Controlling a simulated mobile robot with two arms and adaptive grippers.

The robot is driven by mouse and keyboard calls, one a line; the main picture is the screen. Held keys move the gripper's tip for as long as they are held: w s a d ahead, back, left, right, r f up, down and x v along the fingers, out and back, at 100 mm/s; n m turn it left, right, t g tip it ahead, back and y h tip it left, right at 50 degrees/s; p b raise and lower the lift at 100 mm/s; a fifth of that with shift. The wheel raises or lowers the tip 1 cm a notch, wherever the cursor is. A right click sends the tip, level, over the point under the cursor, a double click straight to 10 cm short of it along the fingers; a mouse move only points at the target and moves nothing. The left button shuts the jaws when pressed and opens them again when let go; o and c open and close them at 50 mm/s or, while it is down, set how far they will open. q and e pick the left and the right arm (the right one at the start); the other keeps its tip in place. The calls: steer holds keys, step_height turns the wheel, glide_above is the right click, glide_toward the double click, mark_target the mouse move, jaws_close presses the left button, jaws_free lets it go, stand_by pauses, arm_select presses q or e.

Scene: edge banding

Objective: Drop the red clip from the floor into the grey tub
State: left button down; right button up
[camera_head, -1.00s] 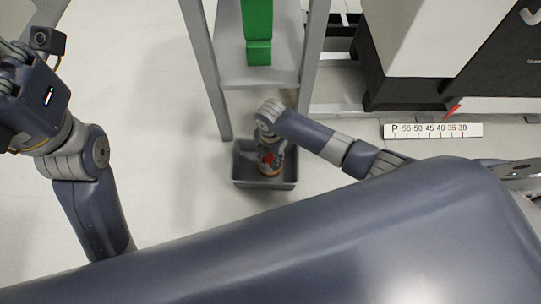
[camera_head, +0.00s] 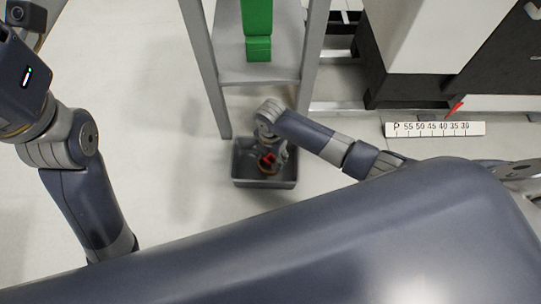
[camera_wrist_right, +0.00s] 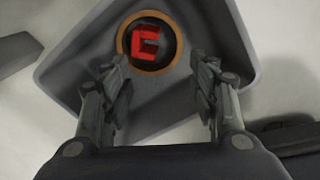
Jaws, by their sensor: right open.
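The red clip (camera_wrist_right: 146,43) is a C-shaped piece. In the right wrist view it shows inside an orange-rimmed dark ring (camera_wrist_right: 169,68) in the grey tub (camera_wrist_right: 72,72). The head view shows the tub (camera_head: 236,166) on the floor, with the red clip (camera_head: 268,158) inside its outline, partly covered by my right gripper. My right gripper (camera_wrist_right: 159,62) is open over the tub, its fingers apart with nothing between them; the clip shows beyond the fingertips. My left arm is at the left of the head view, but its fingers are out of view.
A grey shelf frame (camera_head: 211,75) stands just behind the tub, with a green object (camera_head: 258,20) on it. A black and white cabinet (camera_head: 415,40) stands at the right, with a number strip (camera_head: 435,129) before it. Floor left of the tub is clear.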

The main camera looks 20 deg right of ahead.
steer(key=shift+r, duration=0.1)
step_height(320, 180, up, 12)
stand_by(0.5)
